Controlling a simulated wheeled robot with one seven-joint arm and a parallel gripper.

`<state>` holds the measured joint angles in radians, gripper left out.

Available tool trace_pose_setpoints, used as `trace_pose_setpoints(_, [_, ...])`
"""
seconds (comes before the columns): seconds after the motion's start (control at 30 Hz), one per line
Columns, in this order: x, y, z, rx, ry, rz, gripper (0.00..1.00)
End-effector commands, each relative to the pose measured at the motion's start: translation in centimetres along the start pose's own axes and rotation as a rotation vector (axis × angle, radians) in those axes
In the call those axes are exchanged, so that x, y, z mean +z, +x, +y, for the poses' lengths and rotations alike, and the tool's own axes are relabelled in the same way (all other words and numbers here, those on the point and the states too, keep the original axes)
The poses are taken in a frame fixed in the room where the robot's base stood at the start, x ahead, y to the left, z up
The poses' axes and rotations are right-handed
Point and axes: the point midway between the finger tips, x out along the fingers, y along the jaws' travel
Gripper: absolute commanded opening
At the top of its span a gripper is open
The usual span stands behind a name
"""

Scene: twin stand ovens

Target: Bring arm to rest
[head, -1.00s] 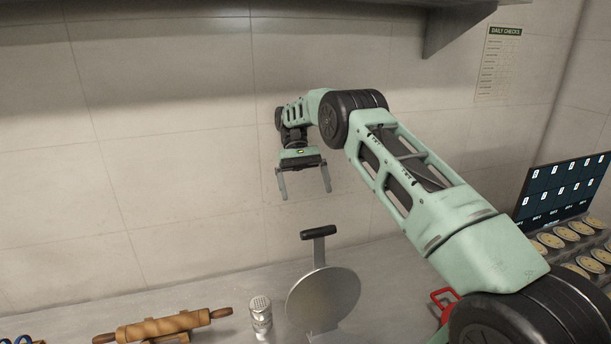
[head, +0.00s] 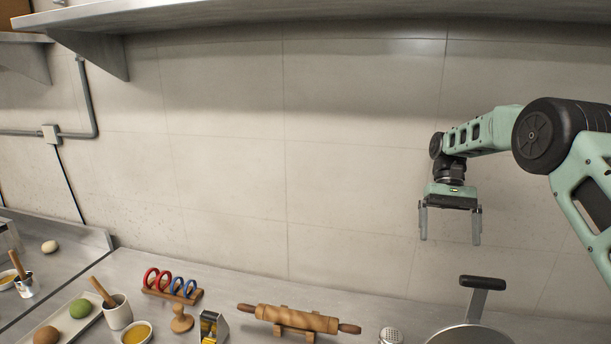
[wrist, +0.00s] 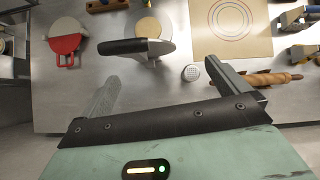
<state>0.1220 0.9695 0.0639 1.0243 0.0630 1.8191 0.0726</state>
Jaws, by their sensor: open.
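My gripper (head: 450,224) hangs from my green arm at the right of the head view, its two fingers pointing down and spread apart. It is empty and is in the air above the steel counter (head: 235,270), in front of the tiled wall. In the wrist view my gripper (wrist: 160,80) is also open, with nothing between the fingers. Below it are a round metal press with a black handle (wrist: 136,46) and a shaker (wrist: 191,73).
A shelf (head: 330,12) runs overhead. On the counter are a rolling pin (head: 298,319) on a stand, a shaker (head: 390,337), coloured rings (head: 170,283) on a rack, a mortar (head: 118,312) and a tray (head: 88,300). The wrist view shows a red-handled tool (wrist: 66,46) and a mat (wrist: 262,45).

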Motion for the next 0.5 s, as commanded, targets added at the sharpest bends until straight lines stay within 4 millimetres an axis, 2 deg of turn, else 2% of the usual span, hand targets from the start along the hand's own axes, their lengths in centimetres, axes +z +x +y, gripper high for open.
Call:
trace_pose_setpoints(0.03, [0.3, 1.9, -2.7, 0.015, -0.053, 0.038, 1.0])
trace_pose_setpoints(0.2, [3.9, 7.2, -10.2, 0.058, -0.222, 0.166, 1.0])
trace_pose_setpoints(0.27, [5.5, 9.6, -12.4, 0.076, -0.281, 0.208, 1.0])
trace_pose_setpoints(0.4, [9.7, 16.0, -16.1, 0.123, -0.42, 0.309, 1.0])
trace_pose_setpoints(0.5, [12.8, 21.3, -17.4, 0.16, -0.518, 0.38, 1.0])
